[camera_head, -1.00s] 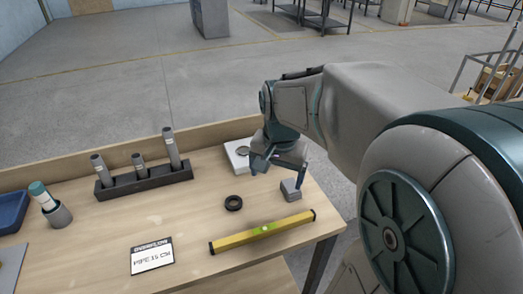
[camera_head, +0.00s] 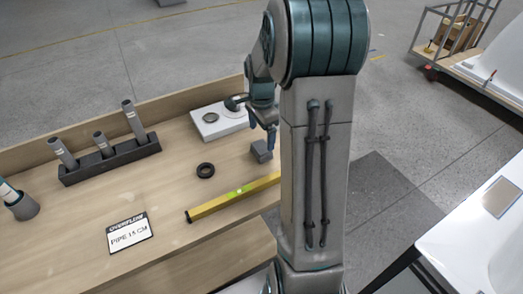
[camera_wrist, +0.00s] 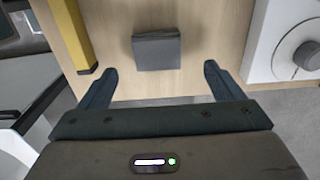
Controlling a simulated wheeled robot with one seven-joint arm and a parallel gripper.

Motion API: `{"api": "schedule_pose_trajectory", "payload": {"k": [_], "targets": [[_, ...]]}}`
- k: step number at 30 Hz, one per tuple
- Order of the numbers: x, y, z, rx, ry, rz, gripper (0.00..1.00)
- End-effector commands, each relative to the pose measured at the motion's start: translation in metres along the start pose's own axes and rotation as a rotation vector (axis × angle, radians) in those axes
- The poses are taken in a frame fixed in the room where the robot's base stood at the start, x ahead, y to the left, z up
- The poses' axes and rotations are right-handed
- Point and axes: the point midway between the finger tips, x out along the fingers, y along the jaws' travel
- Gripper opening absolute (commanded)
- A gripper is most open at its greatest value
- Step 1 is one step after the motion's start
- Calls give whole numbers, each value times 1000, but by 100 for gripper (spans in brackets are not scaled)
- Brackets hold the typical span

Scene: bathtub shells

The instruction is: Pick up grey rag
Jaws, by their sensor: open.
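The grey rag (camera_head: 262,151) is a small folded block on the wooden table near its right end. In the wrist view the rag (camera_wrist: 157,52) lies ahead of my gripper, roughly centred between the fingers. My gripper (camera_wrist: 158,84) is open and empty, its two dark fingers spread wider than the rag. In the head view my gripper (camera_head: 262,122) is just above and behind the rag; my arm hides part of the table there.
A yellow level (camera_head: 232,195) lies close in front of the rag. A white plate with round parts (camera_head: 219,122) sits behind it. A black ring (camera_head: 205,170), a pipe rack (camera_head: 110,162) and a label card (camera_head: 130,232) stand further left. A white tub shell (camera_head: 470,240) is at the right.

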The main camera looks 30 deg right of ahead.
Motion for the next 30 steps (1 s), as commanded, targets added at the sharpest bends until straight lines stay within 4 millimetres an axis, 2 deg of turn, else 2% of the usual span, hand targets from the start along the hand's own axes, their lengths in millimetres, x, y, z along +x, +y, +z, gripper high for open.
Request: {"api": "schedule_pose_trajectory", "payload": {"k": [8,15,24,25,30], "targets": [[23,2,1,1,-2,2,87],[57,4,2,0,-1,1,87],[63,4,2,-1,0,-1,87],[63,4,2,-1,0,-1,84],[63,4,2,-1,0,-1,39]]}}
